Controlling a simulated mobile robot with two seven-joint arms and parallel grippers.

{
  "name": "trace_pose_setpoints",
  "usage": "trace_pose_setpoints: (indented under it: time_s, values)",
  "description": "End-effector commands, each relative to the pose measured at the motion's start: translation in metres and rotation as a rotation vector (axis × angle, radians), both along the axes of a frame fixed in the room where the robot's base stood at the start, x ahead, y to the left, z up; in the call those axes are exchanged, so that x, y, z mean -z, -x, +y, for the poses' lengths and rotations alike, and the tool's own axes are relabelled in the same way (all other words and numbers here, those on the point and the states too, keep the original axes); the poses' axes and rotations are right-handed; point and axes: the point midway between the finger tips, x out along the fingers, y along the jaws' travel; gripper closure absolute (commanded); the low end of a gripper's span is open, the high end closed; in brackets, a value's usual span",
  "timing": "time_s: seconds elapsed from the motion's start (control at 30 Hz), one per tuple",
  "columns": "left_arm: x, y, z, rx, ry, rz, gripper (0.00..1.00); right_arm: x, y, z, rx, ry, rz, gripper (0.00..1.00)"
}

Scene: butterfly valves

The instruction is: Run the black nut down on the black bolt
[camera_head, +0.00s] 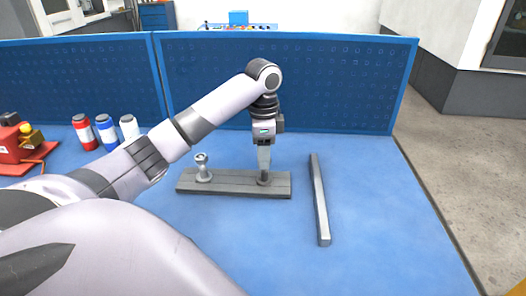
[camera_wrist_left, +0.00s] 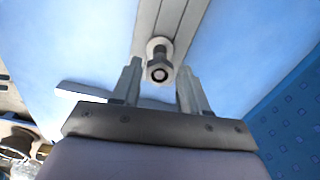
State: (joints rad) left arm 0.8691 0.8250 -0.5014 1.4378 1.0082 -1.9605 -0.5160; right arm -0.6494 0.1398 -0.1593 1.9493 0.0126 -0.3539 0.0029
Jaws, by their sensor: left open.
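The black bolt (camera_head: 263,182) stands at the right end of a grey plate in the head view, mostly hidden by my gripper. My left gripper (camera_head: 264,170) points straight down over it. In the left wrist view, the dark bolt end with a nut-like hexagonal part (camera_wrist_left: 158,70) sits on a pale round flange. My open left fingers (camera_wrist_left: 160,72) stand on either side of it, with a visible gap to each. I cannot tell how far down the nut sits. My right gripper is in neither view.
The grey plate (camera_head: 225,188) also carries a silver bolt (camera_head: 203,168) at its left end. A long grey bar (camera_head: 319,200) lies to the right. Red, blue and white bottles (camera_head: 107,132) stand at the left. A blue perforated panel (camera_head: 330,85) closes the back. The front right of the table is clear.

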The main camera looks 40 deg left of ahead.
Motion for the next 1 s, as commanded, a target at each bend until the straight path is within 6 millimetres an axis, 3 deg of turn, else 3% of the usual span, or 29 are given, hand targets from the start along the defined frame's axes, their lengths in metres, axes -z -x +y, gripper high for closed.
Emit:
trace_pose_setpoints:
  time_s: [0.5,1.0]
  values:
    - [-0.0001,0.0021,-0.0030,-0.602,0.001,0.000,0.56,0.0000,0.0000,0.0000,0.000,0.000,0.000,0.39]
    - [0.0000,0.0038,-0.0051,-1.091,0.000,0.000,0.56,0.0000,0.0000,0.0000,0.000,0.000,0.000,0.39]
